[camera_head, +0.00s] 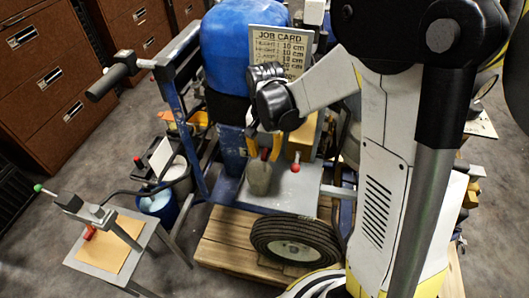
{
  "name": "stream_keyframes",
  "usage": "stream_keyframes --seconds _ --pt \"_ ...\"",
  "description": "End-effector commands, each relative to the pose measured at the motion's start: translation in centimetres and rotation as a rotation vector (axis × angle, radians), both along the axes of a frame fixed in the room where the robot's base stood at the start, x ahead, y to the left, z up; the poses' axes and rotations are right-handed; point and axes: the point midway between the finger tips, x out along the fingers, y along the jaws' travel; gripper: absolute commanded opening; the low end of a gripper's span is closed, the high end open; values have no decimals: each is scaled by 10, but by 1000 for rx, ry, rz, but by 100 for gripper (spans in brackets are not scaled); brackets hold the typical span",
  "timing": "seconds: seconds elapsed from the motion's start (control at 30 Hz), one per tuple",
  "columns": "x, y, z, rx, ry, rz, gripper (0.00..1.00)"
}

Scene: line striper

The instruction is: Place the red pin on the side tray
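My gripper (264,146) hangs from the black wrist in front of the blue striper frame, with its yellowish fingers pointing down. A small red piece (265,154) shows at the fingertips, above a grey-beige rounded container (258,177); I cannot tell whether the fingers hold it or whether it is the red pin. A red-topped piece (295,166) stands on the grey deck just right of the gripper. The side tray (74,258) is a grey metal stand at the lower left with a tan sheet on it. A red piece (89,232) sits at its left part.
The striper has a blue tank (238,45), a job card (281,50), a black handle grip (108,82) and a wheel (296,240) on a wooden pallet (225,253). A blue bucket (160,206) stands between striper and tray. Brown drawers (50,75) line the back left.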

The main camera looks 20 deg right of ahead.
Motion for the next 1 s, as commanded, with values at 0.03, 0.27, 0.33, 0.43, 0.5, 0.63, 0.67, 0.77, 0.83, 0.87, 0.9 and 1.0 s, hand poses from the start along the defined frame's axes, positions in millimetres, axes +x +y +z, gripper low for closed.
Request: stream_keyframes --seconds 0.03,0.27,0.33,0.43,0.5,0.63,0.67,0.77,0.83,0.87,0.9,1.0 --pt "0 0 2 0 0 0 30" --pt "0 0 39 0 0 0 30" --pt "0 -1 56 0 0 0 30" --pt "0 -1 79 0 0 0 30" --pt "0 -1 93 0 0 0 30" --pt "1 -1 113 0 0 0 30" --pt "1 -1 115 0 0 0 30" --pt "0 -1 123 0 -4 3 30" --pt "-4 -1 130 0 -20 17 30" --pt "-7 -1 133 -1 -31 28 30" --pt "-12 -1 139 -2 -53 47 30" --pt "-29 -1 157 -8 -127 115 30"
